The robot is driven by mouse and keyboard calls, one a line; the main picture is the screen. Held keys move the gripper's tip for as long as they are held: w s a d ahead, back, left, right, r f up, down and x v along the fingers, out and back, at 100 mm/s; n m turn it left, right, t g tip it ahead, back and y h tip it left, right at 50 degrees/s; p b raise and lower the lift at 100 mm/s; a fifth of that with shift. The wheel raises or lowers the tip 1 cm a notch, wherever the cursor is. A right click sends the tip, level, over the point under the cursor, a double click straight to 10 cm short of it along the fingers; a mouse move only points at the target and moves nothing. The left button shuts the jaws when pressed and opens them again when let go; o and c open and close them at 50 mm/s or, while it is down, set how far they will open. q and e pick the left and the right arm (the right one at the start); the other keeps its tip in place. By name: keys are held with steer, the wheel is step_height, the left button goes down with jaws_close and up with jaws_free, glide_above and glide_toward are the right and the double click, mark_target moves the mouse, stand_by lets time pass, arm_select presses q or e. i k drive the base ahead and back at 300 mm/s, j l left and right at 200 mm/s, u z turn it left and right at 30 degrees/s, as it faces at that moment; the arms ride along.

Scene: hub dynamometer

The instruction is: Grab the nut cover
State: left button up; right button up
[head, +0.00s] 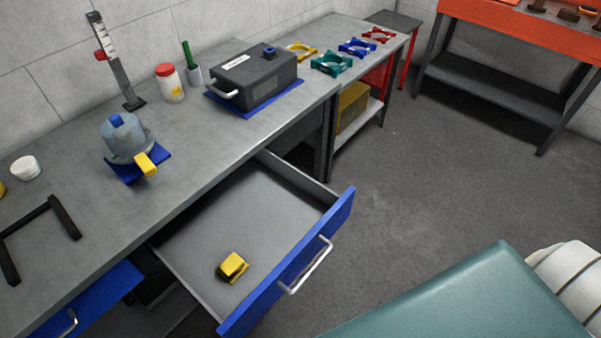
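A small yellow block-like piece (232,267) with a darker side lies alone in the open drawer (248,205), near its front left; it may be the nut cover, but I cannot tell for sure. A grey-blue domed device (121,135) with a blue top and a yellow block (146,164) at its front stands on a blue mat on the workbench. Neither of my grippers is in view.
The workbench (75,205) holds a dark box (255,77) with a handle, a red-lidded jar (169,84), a scale post (117,62) and a black bracket (40,235). The drawer front (290,268) juts into the room. Floor (430,185) to the right is clear.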

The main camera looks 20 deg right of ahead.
mark_target(124, 134)
steer(key=z, duration=0.7)
steer(key=k+j, duration=0.1)
steer(key=j, duration=0.55)
steer(key=k+z, duration=0.05)
